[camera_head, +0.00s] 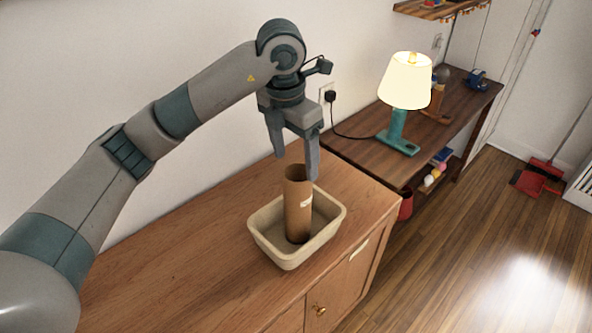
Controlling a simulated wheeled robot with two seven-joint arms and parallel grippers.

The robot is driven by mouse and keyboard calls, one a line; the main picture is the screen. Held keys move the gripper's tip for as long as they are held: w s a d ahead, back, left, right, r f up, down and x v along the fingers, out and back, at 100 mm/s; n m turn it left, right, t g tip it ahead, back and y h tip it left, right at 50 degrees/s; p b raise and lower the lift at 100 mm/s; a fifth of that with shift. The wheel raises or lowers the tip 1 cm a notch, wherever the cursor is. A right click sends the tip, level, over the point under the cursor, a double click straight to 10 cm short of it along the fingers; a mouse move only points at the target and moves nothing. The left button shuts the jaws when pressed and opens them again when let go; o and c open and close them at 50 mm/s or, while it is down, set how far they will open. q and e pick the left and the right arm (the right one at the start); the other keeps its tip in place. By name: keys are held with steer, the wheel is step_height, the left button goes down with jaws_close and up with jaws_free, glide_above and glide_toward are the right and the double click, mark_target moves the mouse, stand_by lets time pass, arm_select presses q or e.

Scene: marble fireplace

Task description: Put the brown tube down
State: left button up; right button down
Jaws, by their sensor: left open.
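The brown tube (297,210) stands roughly upright inside a beige rectangular basket (264,240) on the wooden cabinet top. Its open upper end shows, and a small pale label is on its side. My left gripper (296,164) is open just above the tube's top, with its fingers pointing down. One finger is to the left of the tube's rim and the other is close to its right side. I cannot tell whether the right finger touches it. Nothing is held in the fingers. My right gripper is not in view.
The cabinet top (170,270) is clear around the basket. A darker table (355,151) behind bears a lit lamp (405,85) with a teal base. A black cord runs to a wall socket. A red dustpan (540,178) lies on the floor at right.

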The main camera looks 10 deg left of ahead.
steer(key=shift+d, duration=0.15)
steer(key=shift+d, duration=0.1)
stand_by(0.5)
